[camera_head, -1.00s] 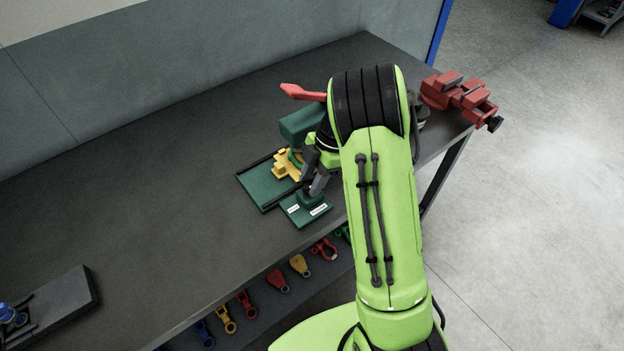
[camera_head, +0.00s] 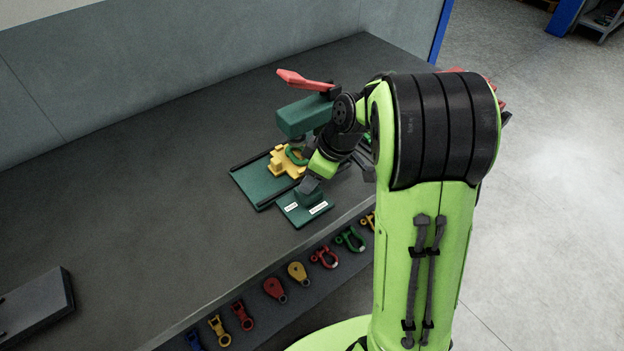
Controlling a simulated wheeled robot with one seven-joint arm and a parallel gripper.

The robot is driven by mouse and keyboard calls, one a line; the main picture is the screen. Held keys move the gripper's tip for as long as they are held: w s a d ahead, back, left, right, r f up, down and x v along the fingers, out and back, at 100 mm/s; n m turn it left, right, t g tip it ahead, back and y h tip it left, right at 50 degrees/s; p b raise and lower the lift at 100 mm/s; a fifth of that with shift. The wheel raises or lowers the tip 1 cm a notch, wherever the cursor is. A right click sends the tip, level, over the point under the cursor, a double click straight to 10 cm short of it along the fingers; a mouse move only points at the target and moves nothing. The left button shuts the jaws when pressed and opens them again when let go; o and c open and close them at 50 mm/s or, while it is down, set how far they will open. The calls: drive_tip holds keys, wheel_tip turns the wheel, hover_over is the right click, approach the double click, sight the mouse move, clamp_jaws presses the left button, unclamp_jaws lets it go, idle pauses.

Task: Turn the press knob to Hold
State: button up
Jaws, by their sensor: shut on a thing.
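The green press has a red lever (camera_head: 305,82), a green head (camera_head: 302,117) and a dark green base (camera_head: 256,186). A yellow block (camera_head: 286,161) with a green ring (camera_head: 296,154) on it sits on the base. In front is a green plate (camera_head: 292,214) with two white labels (camera_head: 318,208), too small to read. The green press knob (camera_head: 308,198) stands on this plate. My gripper (camera_head: 311,186) reaches down from the right and is shut on the knob. My wrist hides part of the press, and the knob's pointing direction is unclear.
The dark bench is mostly clear left of the press. A dark box (camera_head: 40,308) lies at the lower left. Several coloured shackles and pulleys, such as a yellow pulley (camera_head: 298,272), line the bench front. My arm covers most of a red vise at the right.

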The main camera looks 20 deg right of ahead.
drive_tip(key=m+t+h+b, duration=0.1)
drive_tip(key=m, duration=0.3)
drive_tip(key=shift+s+a, duration=0.1)
drive_tip(key=shift+a, duration=0.05)
drive_tip(key=shift+m+h+b, duration=0.3)
drive_tip(key=shift+m+h, duration=0.3)
drive_tip(key=shift+m, duration=0.6)
drive_tip(key=o, duration=1)
drive_tip(key=shift+o, duration=0.2)
drive_tip(key=shift+t, duration=0.3)
drive_tip(key=p+v, duration=0.4)
drive_tip(key=v, duration=1.1)
drive_tip(key=shift+r+p, duration=0.3)
drive_tip(key=shift+r, duration=0.1)
